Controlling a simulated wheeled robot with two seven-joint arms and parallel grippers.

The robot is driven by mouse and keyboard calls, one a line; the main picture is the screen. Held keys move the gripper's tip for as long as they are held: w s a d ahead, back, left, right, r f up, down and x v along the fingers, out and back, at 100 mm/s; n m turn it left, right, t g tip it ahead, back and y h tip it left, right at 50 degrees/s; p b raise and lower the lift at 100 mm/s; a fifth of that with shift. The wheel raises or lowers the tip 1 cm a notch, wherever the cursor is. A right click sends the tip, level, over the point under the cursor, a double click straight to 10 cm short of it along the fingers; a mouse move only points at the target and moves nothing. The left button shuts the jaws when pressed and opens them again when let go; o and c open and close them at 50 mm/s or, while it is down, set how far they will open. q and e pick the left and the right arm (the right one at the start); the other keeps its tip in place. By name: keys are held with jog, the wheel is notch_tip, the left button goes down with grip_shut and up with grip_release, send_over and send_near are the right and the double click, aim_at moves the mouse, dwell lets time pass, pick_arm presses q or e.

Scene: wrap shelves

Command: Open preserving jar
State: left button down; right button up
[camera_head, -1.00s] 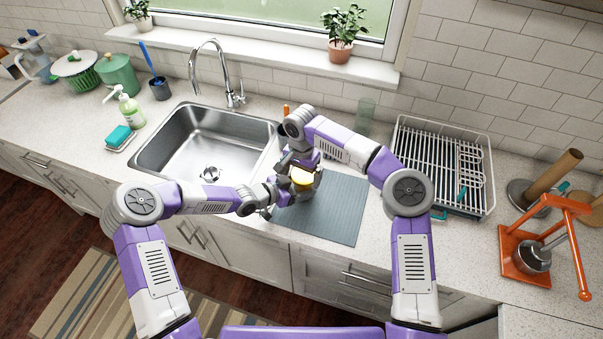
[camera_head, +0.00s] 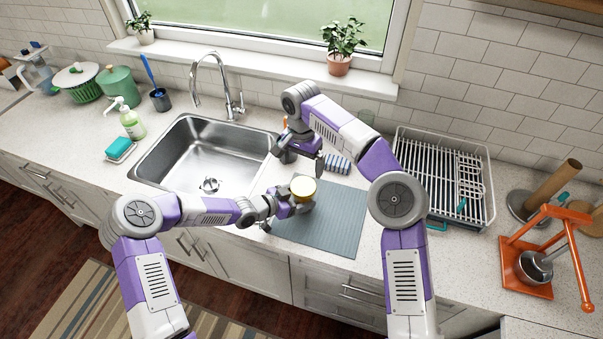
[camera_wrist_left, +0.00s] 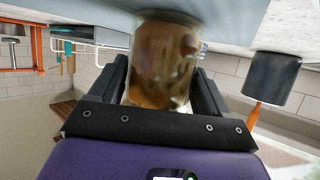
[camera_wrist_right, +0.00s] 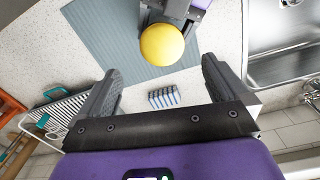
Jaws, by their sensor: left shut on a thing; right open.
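The preserving jar stands on the grey mat (camera_head: 340,225). Its yellow round top (camera_head: 303,186) faces up and also shows in the right wrist view (camera_wrist_right: 162,45). My left gripper (camera_head: 292,204) is shut around the jar's body from the left. In the left wrist view the glass jar (camera_wrist_left: 162,60) with brownish contents sits between the fingers. My right gripper (camera_head: 304,160) is open and apart from the jar, above the counter behind it. In the right wrist view nothing is between its fingers.
A blue-striped cloth or sponge (camera_wrist_right: 164,97) lies behind the mat. A dark holder with an orange handle (camera_wrist_left: 272,80) stands near the sink (camera_head: 205,155). A dish rack (camera_head: 450,180) is to the right. The right of the mat is clear.

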aim_at(303, 188)
notch_tip(303, 188, down, 10)
jog(key=shift+r, duration=0.1)
dwell(0.6)
jog(key=c, duration=1)
jog(key=shift+d+n, duration=0.15)
jog(key=shift+n, duration=1.55)
jog(key=o, duration=1)
